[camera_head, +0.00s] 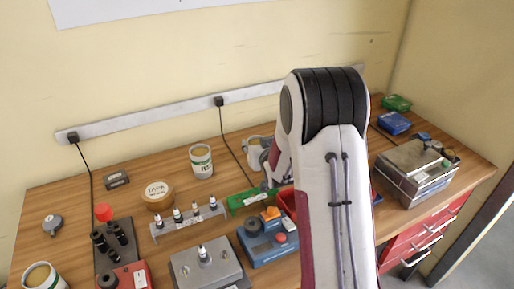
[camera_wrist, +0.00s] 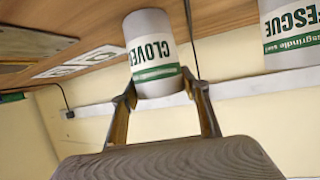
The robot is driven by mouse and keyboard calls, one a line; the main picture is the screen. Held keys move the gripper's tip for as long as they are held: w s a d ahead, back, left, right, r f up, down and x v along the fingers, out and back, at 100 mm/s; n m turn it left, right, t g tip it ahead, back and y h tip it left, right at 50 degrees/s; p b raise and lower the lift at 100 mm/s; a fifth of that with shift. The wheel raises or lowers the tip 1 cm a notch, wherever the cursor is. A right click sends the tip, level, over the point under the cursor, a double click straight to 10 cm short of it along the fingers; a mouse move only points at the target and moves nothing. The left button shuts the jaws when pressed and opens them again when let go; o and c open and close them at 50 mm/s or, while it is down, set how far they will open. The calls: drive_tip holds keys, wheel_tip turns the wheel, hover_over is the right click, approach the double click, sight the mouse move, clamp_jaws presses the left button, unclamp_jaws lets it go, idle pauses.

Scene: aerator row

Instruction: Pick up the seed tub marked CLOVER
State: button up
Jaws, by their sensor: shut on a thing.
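The CLOVER seed tub (camera_wrist: 150,50) is a pale cylinder with a white and green label, inverted in the wrist view. My gripper (camera_wrist: 158,88) is shut on it, one finger on each side near its rim. The FESCUE tub (camera_wrist: 290,35) stands apart to the right in the wrist view; a similar tub (camera_head: 201,161) stands left of my gripper in the head view.
On the wooden bench, a tape roll (camera_head: 157,195), a rack with small bottles (camera_head: 188,222), a green box (camera_head: 247,201) and a blue device (camera_head: 268,238) stand close by. A metal-topped box (camera_head: 416,171) is at right. A wall rail with cables (camera_head: 170,113) runs behind.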

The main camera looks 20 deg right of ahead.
drive_tip(key=shift+r, duration=0.2)
drive_tip(key=shift+r, duration=4.85)
drive_tip(key=shift+a+f, duration=0.1)
